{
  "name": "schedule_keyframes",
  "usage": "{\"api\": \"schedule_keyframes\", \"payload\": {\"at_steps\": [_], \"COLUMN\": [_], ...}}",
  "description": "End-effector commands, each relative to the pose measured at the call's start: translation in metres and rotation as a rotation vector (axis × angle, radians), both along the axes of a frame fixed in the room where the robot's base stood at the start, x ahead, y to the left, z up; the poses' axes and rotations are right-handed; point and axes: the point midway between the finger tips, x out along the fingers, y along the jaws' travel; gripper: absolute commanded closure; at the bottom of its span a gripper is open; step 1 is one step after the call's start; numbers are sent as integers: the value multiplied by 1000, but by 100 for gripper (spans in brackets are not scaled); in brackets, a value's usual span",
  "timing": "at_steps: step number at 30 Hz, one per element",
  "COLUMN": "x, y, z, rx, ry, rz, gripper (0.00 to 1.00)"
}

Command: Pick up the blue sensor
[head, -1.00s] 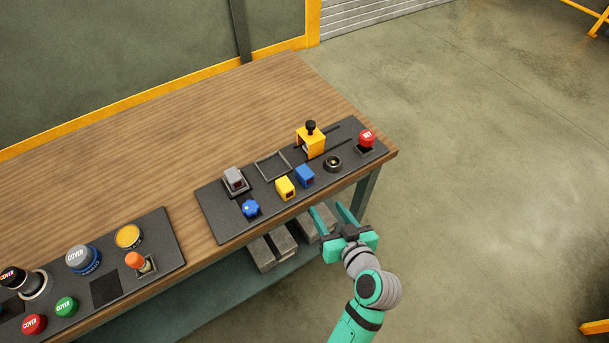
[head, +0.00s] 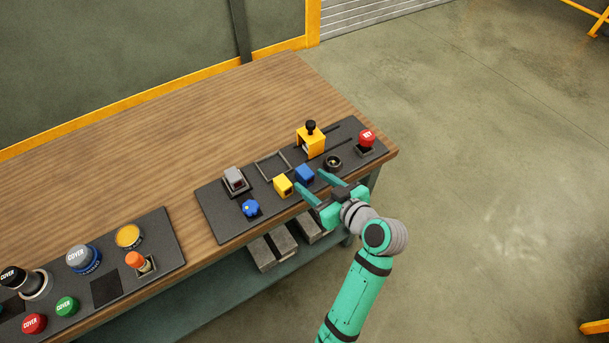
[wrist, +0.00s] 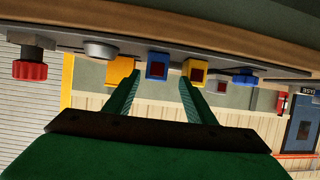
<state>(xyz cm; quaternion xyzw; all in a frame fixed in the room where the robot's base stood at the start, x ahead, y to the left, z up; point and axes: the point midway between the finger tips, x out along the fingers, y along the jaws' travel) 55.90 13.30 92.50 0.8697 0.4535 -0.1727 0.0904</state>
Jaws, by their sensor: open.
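The blue sensor (head: 305,174) is a small blue block on the right-hand dark panel. In the wrist view it appears upside down, and the blue sensor (wrist: 157,65) shows a dark red window on its near face. My gripper (head: 311,180) is open and empty at the panel's front edge, just in front of the blue sensor. In the wrist view my gripper (wrist: 159,80) has its fingertips on either side of the blue sensor as seen. I cannot tell whether they reach past its face.
A yellow block (head: 284,187) stands close left of the blue sensor; one fingertip is near it. A blue knob (head: 250,208), a yellow housing (head: 311,141), a black round part (head: 333,163) and a red button (head: 367,138) share the panel (head: 219,223). The table (head: 150,147) behind is clear.

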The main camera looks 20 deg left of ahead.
Motion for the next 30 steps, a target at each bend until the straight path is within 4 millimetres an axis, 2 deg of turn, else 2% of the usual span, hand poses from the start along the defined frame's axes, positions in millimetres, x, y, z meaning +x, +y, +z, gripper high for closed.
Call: {"api": "schedule_keyframes", "payload": {"at_steps": [10, 19, 20, 25, 30], "x": [27, 30, 30, 30, 30], "y": [31, 36, 36, 36, 35], "z": [-16, -18, -18, -18, -18], "rx": [0, 0, 0, 0, 0], "ry": [2, 0, 0, 0, 0], "rz": [3, 2, 2, 2, 2], "gripper": [50, 50, 52, 93, 95]}}
